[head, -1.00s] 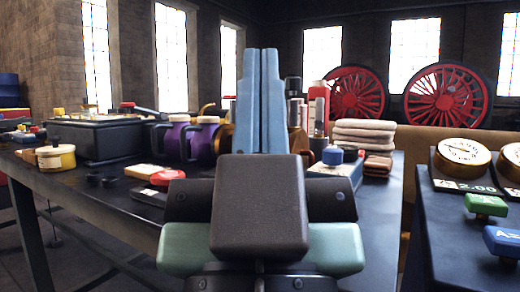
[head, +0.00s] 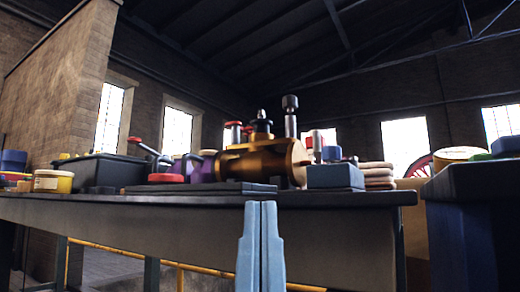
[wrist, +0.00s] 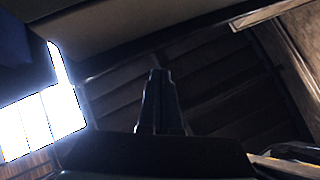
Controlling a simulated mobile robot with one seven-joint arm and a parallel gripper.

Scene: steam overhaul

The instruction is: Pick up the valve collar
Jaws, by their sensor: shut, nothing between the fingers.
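My gripper (head: 260,206) points upward in the head view, its two blue fingers pressed together with nothing between them. It is in front of the workbench, with its tips just below the bench's front edge. In the wrist view the shut fingers (wrist: 158,80) show dark against the roof. I cannot pick out the valve collar with certainty. A brass cylinder (head: 262,163) with upright fittings, one black-topped (head: 262,124) and one a tall grey post (head: 290,115), lies on the bench. Small dark pieces (head: 100,190) sit at the bench's left, too small to identify.
A dark blue stand (head: 470,220) is close at right.

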